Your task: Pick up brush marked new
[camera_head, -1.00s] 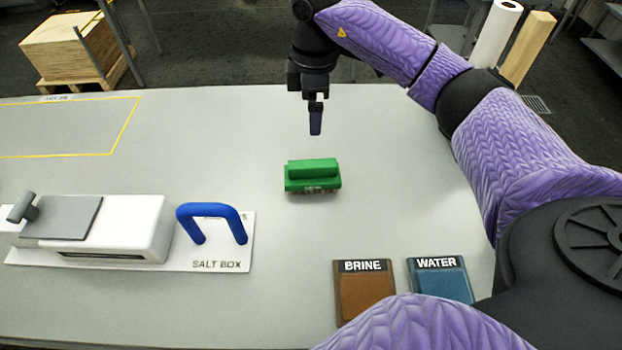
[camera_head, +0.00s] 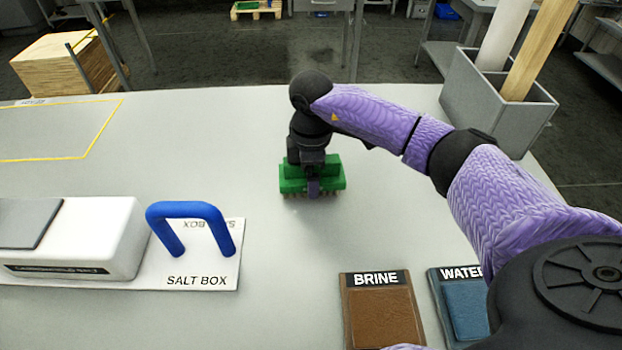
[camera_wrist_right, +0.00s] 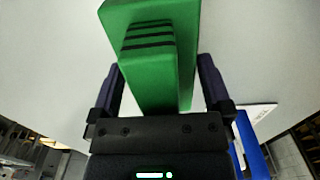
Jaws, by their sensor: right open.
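The green brush (camera_head: 335,184) lies on the grey table in the middle of the head view. Its raised handle and dark bristle edge show, but no readable "new" mark does. My right gripper (camera_head: 313,188) is down at the brush, in front of it in the head view. In the right wrist view the brush (camera_wrist_right: 160,60) lies between the two dark fingers of the gripper (camera_wrist_right: 158,85), with three dark stripes across its handle. The fingers stand on either side of the handle, open. My left gripper is not in view.
A white salt box (camera_head: 75,240) with a blue handle (camera_head: 187,210) stands at the left. A brown BRINE pad (camera_head: 382,315) and a blue WATER pad (camera_head: 466,310) lie at the front right. A grey bin (camera_head: 495,105) stands at the back right. The table around the brush is clear.

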